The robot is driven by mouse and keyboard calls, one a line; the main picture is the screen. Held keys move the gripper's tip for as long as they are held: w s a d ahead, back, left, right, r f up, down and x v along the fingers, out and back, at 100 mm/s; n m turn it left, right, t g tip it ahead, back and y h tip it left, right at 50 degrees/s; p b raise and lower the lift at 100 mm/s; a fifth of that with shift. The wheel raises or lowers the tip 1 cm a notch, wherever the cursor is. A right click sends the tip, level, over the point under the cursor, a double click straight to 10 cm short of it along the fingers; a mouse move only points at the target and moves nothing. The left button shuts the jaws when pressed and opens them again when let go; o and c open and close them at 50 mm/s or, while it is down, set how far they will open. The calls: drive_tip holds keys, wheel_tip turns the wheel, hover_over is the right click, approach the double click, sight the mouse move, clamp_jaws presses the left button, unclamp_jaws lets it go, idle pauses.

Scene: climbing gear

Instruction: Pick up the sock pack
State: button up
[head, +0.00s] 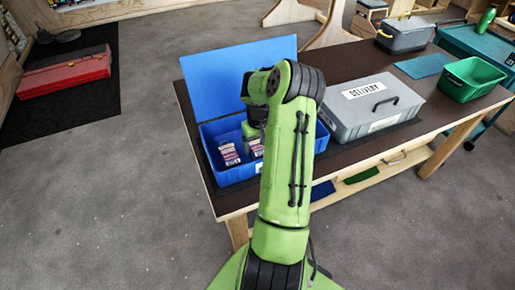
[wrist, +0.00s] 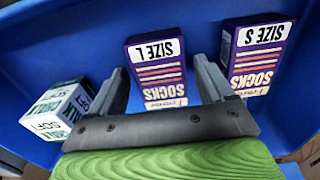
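In the wrist view, a purple sock pack marked SIZE L (wrist: 157,76) stands in a blue box (wrist: 100,42). A second purple sock pack marked SIZE S (wrist: 257,55) is to its right. My gripper (wrist: 160,68) is open, one finger on each side of the SIZE L pack; a narrow gap shows beside it, and contact cannot be told. In the head view, the blue box (head: 236,176) is on the table with a sock pack (head: 229,154) visible inside and another partly behind my arm. My fingers are hidden there.
A white and green chalk box (wrist: 62,116) is left of my gripper in the wrist view. The blue lid (head: 220,80) stands raised behind the box. A grey DELIVERY case (head: 400,112) is on the right, with a green bin (head: 472,78) beyond it.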

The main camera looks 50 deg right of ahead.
sight(258, 146)
drive_tip(key=c, duration=1)
wheel_tip(258, 146, up, 10)
drive_tip(key=p, duration=0.2)
